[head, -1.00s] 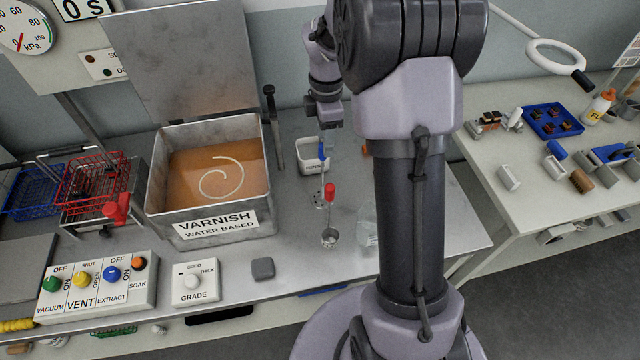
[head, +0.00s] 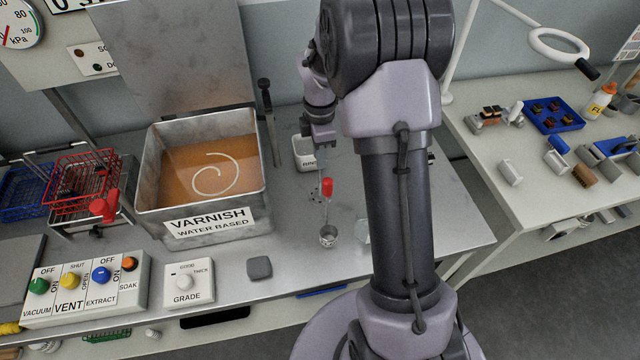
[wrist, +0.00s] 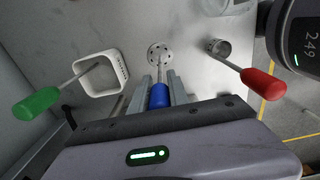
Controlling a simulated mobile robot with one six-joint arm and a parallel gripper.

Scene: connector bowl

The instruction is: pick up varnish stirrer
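The blue-handled stirrer (wrist: 159,95) has a thin metal shaft and a round perforated disc at its far end. Its handle lies between the two fingers of my gripper (wrist: 161,88) in the wrist view, with no clear gap on either side. In the head view my gripper (head: 320,141) hides the blue handle. The perforated disc (head: 316,195) shows low over the steel bench, and I cannot tell whether it touches. The open varnish tank (head: 262,202) stands to the left, with orange-brown liquid and a pale spiral on it.
A red-handled cup ladle (wrist: 258,83) stands close on the right. A green-handled tool (wrist: 38,103) leans in the white rinse cup (wrist: 82,58) on the left. A grey block (head: 259,267) lies at the bench front. A raised lid (head: 175,55) stands behind the tank.

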